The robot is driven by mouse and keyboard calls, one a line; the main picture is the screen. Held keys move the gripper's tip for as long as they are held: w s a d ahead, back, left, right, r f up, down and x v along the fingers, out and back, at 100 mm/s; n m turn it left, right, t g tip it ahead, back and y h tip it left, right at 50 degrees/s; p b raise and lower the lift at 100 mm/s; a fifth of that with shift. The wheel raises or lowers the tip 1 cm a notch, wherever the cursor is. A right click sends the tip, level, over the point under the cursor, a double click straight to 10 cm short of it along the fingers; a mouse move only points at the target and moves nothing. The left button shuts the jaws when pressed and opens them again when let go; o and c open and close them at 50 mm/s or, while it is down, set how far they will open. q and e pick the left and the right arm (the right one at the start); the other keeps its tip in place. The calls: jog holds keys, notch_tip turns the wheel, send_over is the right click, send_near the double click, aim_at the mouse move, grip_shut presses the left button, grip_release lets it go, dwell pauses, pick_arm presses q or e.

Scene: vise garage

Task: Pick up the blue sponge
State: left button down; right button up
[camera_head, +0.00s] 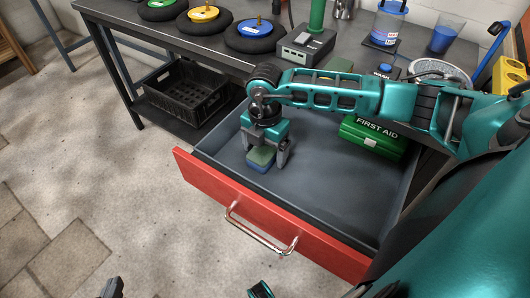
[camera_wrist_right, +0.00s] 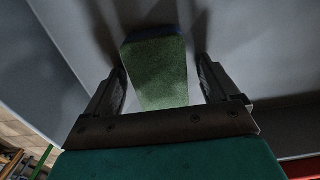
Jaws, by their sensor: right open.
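The blue sponge (camera_head: 259,159), blue below with a green scouring face on top, lies in the open drawer near its front left. My right gripper (camera_head: 265,157) points down over it, with one finger on each side. In the right wrist view the sponge (camera_wrist_right: 157,75) shows its green face and a blue far edge between the open fingers (camera_wrist_right: 161,90). Gaps show on both sides, so it is not clamped. Only a dark tip of what appears to be my left gripper (camera_head: 112,288) shows at the bottom edge; its opening cannot be told.
The grey drawer (camera_head: 315,205) has a red front (camera_head: 205,183) with a metal handle (camera_head: 262,232). A green first aid box (camera_head: 372,139) lies at its right. The workbench (camera_head: 200,40) above holds several items. A black crate (camera_head: 182,92) sits on the lower shelf.

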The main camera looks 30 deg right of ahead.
aim_at(265, 149)
jog(key=shift+c, duration=0.4)
jog(key=c, duration=0.9)
jog(key=shift+r, duration=0.1)
jog(key=shift+c, duration=0.2)
notch_tip(265, 149, up, 20)
jog(key=p, duration=0.3)
jog(key=shift+p, duration=0.3)
